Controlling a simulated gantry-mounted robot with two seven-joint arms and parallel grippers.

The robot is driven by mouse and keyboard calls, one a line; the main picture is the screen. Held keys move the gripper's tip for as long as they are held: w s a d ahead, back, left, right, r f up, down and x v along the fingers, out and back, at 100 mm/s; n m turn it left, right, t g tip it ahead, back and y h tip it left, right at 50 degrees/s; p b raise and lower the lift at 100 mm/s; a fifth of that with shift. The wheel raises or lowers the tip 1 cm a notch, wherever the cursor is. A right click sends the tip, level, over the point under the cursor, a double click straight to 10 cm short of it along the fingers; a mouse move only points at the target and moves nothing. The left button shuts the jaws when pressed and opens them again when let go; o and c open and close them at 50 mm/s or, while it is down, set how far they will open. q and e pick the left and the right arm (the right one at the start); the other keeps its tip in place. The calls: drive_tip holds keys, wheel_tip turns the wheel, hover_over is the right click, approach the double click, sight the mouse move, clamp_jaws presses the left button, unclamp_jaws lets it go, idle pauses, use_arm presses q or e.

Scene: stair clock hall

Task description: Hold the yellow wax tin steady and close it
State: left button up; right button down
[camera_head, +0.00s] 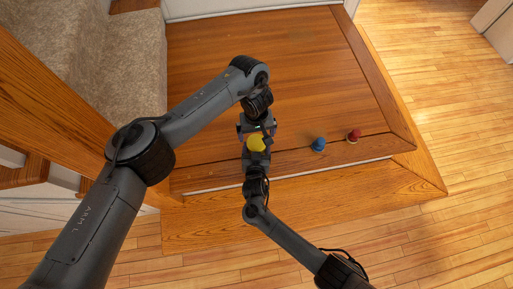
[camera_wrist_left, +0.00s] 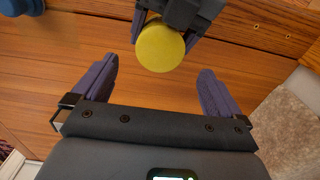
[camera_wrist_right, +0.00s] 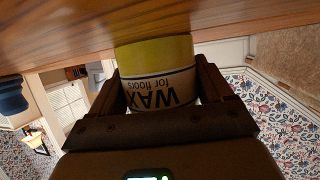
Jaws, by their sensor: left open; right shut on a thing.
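The yellow wax tin (camera_head: 256,143) stands on the wooden platform, its round yellow top showing in the left wrist view (camera_wrist_left: 160,46). In the right wrist view its side (camera_wrist_right: 157,75) shows a yellow band and a cream label reading "WAX for floors", upside down in the picture. My right gripper (camera_head: 256,157) is shut on the tin's sides from the front. My left gripper (camera_head: 256,127) is over the far side of the tin. In the left wrist view its fingers (camera_wrist_left: 158,72) are spread wide, apart from the tin. Whether the lid is fully seated cannot be told.
A blue tin (camera_head: 318,145) and a red tin (camera_head: 353,135) stand to the right on the platform (camera_head: 290,70). The platform's front edge drops to a lower wooden step (camera_head: 220,220). Carpeted stairs (camera_head: 135,60) are at the left. The platform behind the tins is clear.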

sight(256, 142)
use_arm(q)
drive_tip(key=shift+f, duration=2.9)
drive_tip(key=c, duration=1)
drive_tip(key=m, duration=0.4)
drive_tip(key=shift+c, duration=0.2)
drive_tip(key=m, duration=0.5)
drive_tip(key=shift+m, duration=0.3)
drive_tip(key=o, duration=1)
